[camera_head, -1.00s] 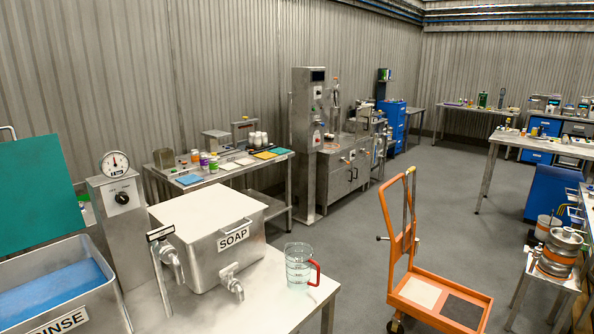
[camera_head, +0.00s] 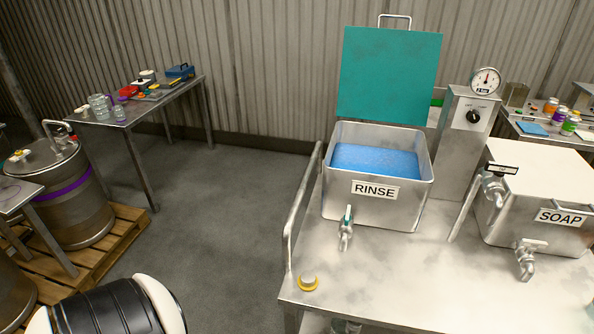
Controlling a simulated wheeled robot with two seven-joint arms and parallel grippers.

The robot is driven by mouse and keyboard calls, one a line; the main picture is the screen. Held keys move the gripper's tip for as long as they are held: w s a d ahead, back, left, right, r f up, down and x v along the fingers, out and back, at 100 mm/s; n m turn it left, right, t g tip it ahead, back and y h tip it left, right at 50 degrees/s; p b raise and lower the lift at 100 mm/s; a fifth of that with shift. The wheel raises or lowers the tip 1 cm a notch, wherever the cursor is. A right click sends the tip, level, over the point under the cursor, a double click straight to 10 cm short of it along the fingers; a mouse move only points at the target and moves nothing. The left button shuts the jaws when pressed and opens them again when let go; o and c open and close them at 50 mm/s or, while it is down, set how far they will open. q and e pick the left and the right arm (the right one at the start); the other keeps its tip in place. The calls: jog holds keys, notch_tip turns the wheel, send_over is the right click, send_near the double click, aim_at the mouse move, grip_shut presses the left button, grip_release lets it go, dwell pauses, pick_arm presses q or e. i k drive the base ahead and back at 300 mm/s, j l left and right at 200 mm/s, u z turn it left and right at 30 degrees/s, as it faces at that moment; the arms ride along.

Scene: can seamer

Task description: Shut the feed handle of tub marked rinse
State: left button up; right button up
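The metal tub marked RINSE (camera_head: 377,217) stands on a steel table, with blue liquid (camera_head: 378,160) inside and its teal lid (camera_head: 388,75) raised. A tap (camera_head: 346,228) with an upright teal-tipped handle is on its front. Another tap (camera_head: 493,188) with a small dark label plate (camera_head: 502,170) stands on a thin post between this tub and the tub marked SOAP (camera_head: 508,220). The plate's lettering is too small to read. I cannot tell from here which handle is the feed handle or its exact position. Neither gripper is in view.
A control box (camera_head: 462,140) with a black knob and a dial gauge (camera_head: 486,80) stands behind right of the rinse tub. A drum (camera_head: 75,205) stands on a pallet at left. The floor (camera_head: 220,220) between is clear.

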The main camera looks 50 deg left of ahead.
aim_at(347, 218)
jog(key=u, duration=1.05)
